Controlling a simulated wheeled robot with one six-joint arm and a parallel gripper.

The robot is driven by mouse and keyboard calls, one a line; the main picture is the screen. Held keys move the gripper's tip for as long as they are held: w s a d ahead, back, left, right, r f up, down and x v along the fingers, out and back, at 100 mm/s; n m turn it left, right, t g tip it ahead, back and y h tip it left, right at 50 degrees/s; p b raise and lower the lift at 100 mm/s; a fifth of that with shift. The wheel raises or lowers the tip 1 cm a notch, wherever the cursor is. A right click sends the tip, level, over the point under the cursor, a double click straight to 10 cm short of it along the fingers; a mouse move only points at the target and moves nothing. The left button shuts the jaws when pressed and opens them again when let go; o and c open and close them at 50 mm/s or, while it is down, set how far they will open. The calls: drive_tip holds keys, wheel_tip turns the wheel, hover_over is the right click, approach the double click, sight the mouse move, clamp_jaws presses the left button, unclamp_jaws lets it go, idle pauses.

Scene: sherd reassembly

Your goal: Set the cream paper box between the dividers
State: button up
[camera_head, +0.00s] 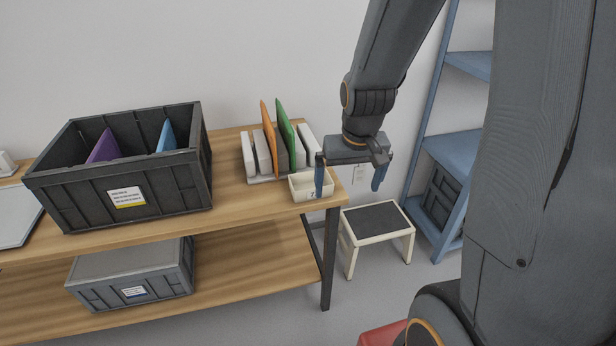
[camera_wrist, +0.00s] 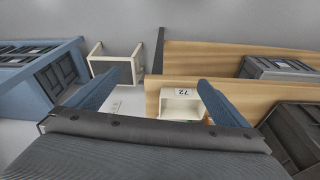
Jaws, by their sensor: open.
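The cream box (camera_head: 300,189), small and open-topped, sits at the right end of the wooden table. In the wrist view the cream box (camera_wrist: 176,108) shows a label reading 72, near one fingertip. My gripper (camera_head: 348,190) is open and empty. One blue finger overlaps the box's right side in the head view; the other hangs past the table's end. In the wrist view both fingers of my gripper (camera_wrist: 158,77) are spread wide. A purple divider (camera_head: 104,147) and a blue divider (camera_head: 166,137) stand apart inside the dark crate (camera_head: 135,188). The crate's floor is hidden.
A white rack (camera_head: 248,158) holding an orange panel (camera_head: 267,135) and a green panel (camera_head: 286,132) stands behind the box. A lidded grey crate (camera_head: 132,275) is on the lower shelf. A step stool (camera_head: 376,219) and blue shelving (camera_head: 455,150) stand right of the table.

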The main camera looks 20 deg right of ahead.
drive_tip(key=n+t+p, duration=0.1)
drive_tip(key=t+p, duration=0.1)
drive_tip(key=p, duration=0.3)
approach(309, 187)
drive_tip(key=s+d+r, duration=0.1)
drive_tip(key=s+r, duration=0.1)
drive_tip(key=x, duration=0.3)
drive_tip(key=shift+w+a, duration=0.2)
drive_tip(key=shift+w, duration=0.15)
drive_tip(key=shift+a+p+x, duration=0.15)
drive_tip(key=shift+p+x, duration=0.2)
drive_tip(key=shift+x, duration=1)
drive_tip(key=shift+a+p+x, duration=0.1)
drive_tip(key=shift+p+x, duration=0.2)
drive_tip(key=shift+x, duration=1.1)
drive_tip(key=shift+w, duration=0.1)
drive_tip(key=c, duration=0.9)
drive_tip(key=shift+r, duration=0.2)
